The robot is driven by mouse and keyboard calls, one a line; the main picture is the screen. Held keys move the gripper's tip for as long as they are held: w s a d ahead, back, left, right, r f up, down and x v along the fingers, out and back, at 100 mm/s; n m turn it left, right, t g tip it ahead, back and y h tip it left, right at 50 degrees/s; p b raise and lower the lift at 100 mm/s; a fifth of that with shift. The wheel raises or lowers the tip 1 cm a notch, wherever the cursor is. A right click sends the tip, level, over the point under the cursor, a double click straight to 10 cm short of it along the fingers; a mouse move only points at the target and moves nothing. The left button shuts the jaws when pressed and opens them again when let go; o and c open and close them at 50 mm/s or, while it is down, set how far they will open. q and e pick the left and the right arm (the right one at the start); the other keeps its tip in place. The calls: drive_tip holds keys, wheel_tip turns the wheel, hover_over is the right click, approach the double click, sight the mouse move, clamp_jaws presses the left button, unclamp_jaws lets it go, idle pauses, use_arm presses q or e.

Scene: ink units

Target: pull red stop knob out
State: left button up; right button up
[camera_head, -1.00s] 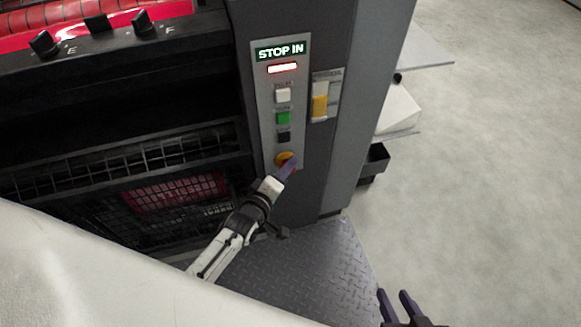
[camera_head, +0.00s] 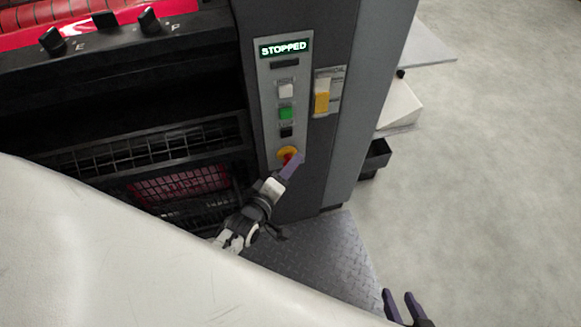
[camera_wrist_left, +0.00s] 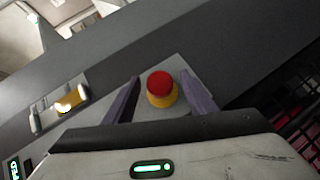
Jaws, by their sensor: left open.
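The red stop knob (camera_wrist_left: 159,82) sits on a yellow collar (camera_wrist_left: 163,100) low on the grey button panel. In the head view the knob (camera_head: 288,157) is partly hidden by my left gripper (camera_head: 293,166). My left gripper (camera_wrist_left: 160,76) is open in the wrist view, one purple finger on each side of the knob, with visible gaps to it. The panel display (camera_head: 284,47) reads "STOPPED". My right gripper (camera_head: 404,307) is open and empty at the bottom right, over the pale floor.
Above the knob are a black button (camera_head: 286,132), a green button (camera_head: 286,114) and a white button (camera_head: 286,90). A yellow switch (camera_head: 321,101) is to their right. The dark press (camera_head: 120,110) stands at left.

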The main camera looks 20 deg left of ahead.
use_arm(q)
drive_tip(key=p+v, duration=0.2)
drive_tip(key=v, duration=0.7)
drive_tip(key=shift+s, duration=0.25)
drive_tip(key=s+d+r+m+g+h+p, duration=0.1)
drive_tip(key=s+d+m+g, duration=0.1)
drive_tip(key=s+m, duration=0.4)
drive_tip(key=s+d+m+g+p, duration=0.1)
drive_tip(key=s+d+m+g, duration=0.2)
drive_tip(key=s+m, duration=0.4)
drive_tip(key=m, duration=0.2)
drive_tip(key=shift+s+r+m+g+h, duration=0.2)
drive_tip(key=shift+r+m+g+h, duration=0.2)
idle(0.7)
